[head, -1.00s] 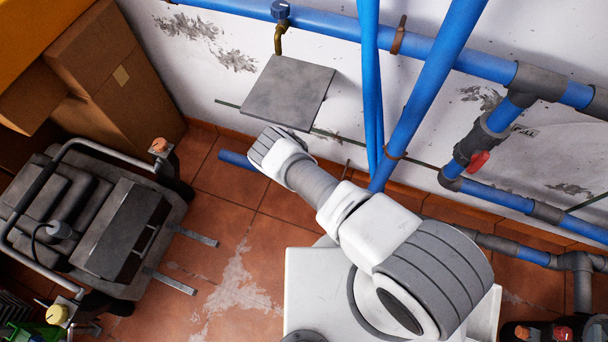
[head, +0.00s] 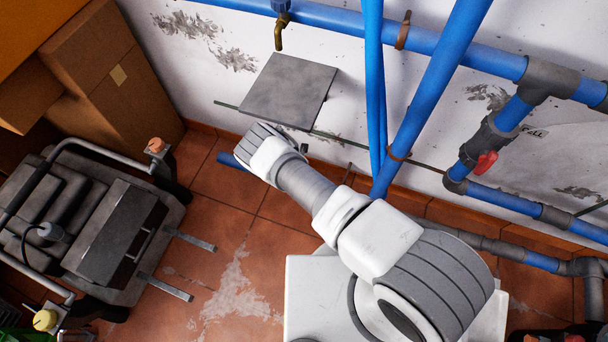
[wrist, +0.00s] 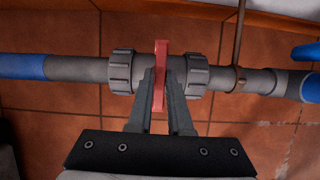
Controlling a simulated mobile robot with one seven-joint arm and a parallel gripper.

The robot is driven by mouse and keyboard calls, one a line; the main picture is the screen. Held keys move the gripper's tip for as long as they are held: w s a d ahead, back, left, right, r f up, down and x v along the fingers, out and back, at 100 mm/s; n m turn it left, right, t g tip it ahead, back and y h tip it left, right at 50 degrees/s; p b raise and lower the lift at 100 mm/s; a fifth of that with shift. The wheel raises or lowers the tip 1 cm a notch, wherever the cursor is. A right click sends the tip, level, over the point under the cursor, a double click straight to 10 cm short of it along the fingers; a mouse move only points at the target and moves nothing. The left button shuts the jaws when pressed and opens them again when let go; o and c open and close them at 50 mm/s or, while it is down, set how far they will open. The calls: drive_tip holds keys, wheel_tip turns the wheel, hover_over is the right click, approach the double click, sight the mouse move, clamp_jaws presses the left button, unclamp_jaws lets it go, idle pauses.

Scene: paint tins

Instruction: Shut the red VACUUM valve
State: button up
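In the wrist view a red valve handle (wrist: 161,62) stands across a grey pipe, between two ribbed grey collars. The two fingers of my gripper (wrist: 160,82) lie one on each side of the handle, close against it with no clear gap. The head view hides this handle and my fingers behind my arm. A second red handle (head: 486,163) sits on the blue wall pipe at the right in the head view, apart from my gripper. A wall label beside it is only partly readable, and I see no VACUUM label.
Blue pipes (head: 440,85) run along and in front of the wall. A grey plate (head: 288,92) juts out below a brass tap (head: 279,34). A grey wheeled machine (head: 95,225) and cardboard boxes (head: 115,95) stand at the left. Some tiled floor (head: 235,235) between is free.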

drive_tip(key=o, duration=0.4)
drive_tip(key=p+v, duration=0.5)
drive_tip(key=v, duration=1.2)
drive_tip(key=shift+p, duration=0.3)
drive_tip(key=shift+s+r, duration=0.1)
drive_tip(key=shift+r, duration=0.05)
